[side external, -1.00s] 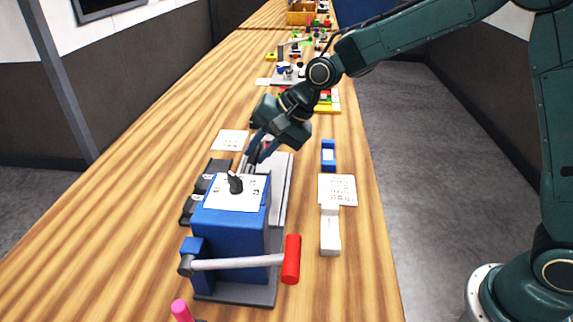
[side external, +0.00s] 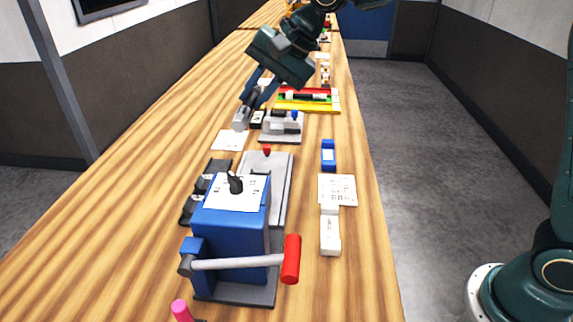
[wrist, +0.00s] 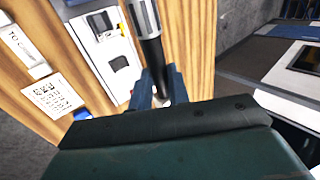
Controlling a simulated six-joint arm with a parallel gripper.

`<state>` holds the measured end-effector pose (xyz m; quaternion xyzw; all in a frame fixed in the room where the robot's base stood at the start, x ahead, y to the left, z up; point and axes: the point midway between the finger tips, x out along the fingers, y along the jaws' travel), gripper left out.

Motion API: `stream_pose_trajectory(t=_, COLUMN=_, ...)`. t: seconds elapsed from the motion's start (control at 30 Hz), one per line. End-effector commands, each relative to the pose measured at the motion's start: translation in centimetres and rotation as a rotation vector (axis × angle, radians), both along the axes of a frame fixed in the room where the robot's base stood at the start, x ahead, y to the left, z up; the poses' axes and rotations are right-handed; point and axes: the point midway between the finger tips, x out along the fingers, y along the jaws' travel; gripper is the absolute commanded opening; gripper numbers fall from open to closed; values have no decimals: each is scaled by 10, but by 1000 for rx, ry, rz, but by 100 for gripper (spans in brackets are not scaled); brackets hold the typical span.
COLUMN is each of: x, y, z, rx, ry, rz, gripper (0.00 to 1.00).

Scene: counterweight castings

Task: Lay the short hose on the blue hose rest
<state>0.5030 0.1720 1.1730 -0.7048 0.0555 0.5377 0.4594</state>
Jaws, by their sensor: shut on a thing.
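My gripper (side external: 252,100) is raised over the table beyond the blue machine. It is shut on the short hose, whose grey metal end (side external: 241,118) hangs below the fingers. In the wrist view the hose is a black tube with a silver end (wrist: 147,35), held between my blue-grey fingers (wrist: 160,88). A small blue block with a white middle (side external: 328,156), which looks like the blue hose rest, lies on the right of the table, apart from my gripper. Part of it shows in the wrist view (wrist: 81,114).
A printed card (side external: 338,189) and a white piece (side external: 330,232) lie nearer than the blue block. A grey tray (side external: 281,128) and a red-yellow tray (side external: 308,106) stand farther back.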

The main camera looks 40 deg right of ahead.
Motion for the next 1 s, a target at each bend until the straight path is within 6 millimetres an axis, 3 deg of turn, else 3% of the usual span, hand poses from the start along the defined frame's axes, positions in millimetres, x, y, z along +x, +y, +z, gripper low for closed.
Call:
stream_pose_trajectory(t=0.57, x=4, y=-8, z=-5, rx=-3, ry=1, rz=0, gripper=0)
stream_pose_trajectory(t=0.77, x=15, y=-36, z=-23, rx=-13, ry=8, rz=-2, gripper=0)
stream_pose_trajectory(t=1.0, x=32, y=-98, z=-59, rx=-25, ry=16, rz=0, gripper=0)
